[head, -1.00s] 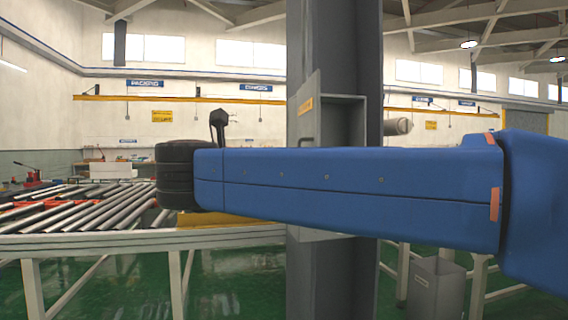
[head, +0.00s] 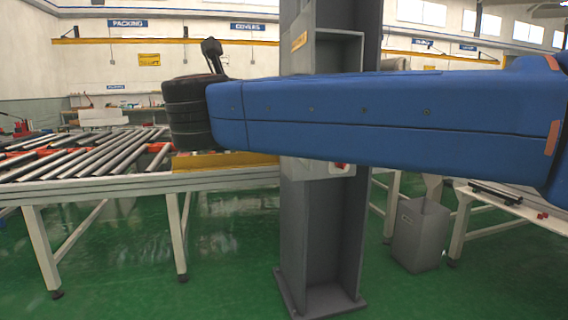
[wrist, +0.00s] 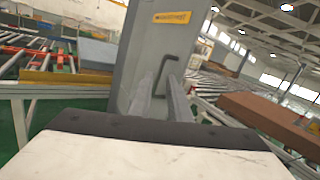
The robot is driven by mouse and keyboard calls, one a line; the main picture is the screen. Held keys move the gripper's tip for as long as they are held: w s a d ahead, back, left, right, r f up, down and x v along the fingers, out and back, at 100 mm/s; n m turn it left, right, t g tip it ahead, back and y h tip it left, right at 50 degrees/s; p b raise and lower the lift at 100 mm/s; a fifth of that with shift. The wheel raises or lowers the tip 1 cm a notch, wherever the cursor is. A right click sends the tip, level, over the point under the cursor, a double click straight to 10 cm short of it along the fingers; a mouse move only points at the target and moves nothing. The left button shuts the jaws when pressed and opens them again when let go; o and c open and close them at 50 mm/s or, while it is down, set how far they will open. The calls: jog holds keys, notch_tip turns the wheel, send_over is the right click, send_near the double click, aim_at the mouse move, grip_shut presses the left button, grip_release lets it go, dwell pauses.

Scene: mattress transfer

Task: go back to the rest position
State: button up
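My gripper (wrist: 165,90) shows in the wrist view as two grey fingers beyond a white body with a dark front edge. A narrow gap shows between the fingers, and nothing is seen held in it. The fingers point toward a grey column (wrist: 188,45) with a yellow label. In the head view my blue arm stretches across the picture in front of the same column (head: 318,225), and the gripper is not seen there.
A roller conveyor (head: 100,187) stands at left in the head view. A grey bin (head: 420,235) stands by a low table at right. Green floor lies open in front.

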jog(key=w+d+n+t+y, duration=0.25)
jog(key=d+n+y, duration=0.45)
jog(key=n, duration=0.7)
jog(key=s+d+f+n+g+y, duration=0.2)
jog(key=d+f+n+g+y, duration=0.1)
jog(key=f+n, duration=0.55)
jog(key=s+d+f+n+g+y, duration=0.2)
jog(key=s+d+f+n+g, duration=0.15)
jog(key=f+n, duration=0.45)
jog(key=s+d+f+n+g+h, duration=0.2)
jog(key=s+d+f, duration=0.4)
jog(key=f, duration=0.4)
jog(key=s+d+f+n+g+h, duration=0.2)
jog(key=s+d+f+g, duration=0.2)
jog(key=s+d+f, duration=0.3)
jog(key=s+d+f+n+g+h, duration=0.2)
jog(key=s+d+f, duration=0.5)
jog(key=f, duration=0.7)
jog(key=shift+s+d+n+g+h, duration=0.3)
jog(key=shift+s+n+g, duration=0.15)
jog(key=shift+s+g, duration=0.6)
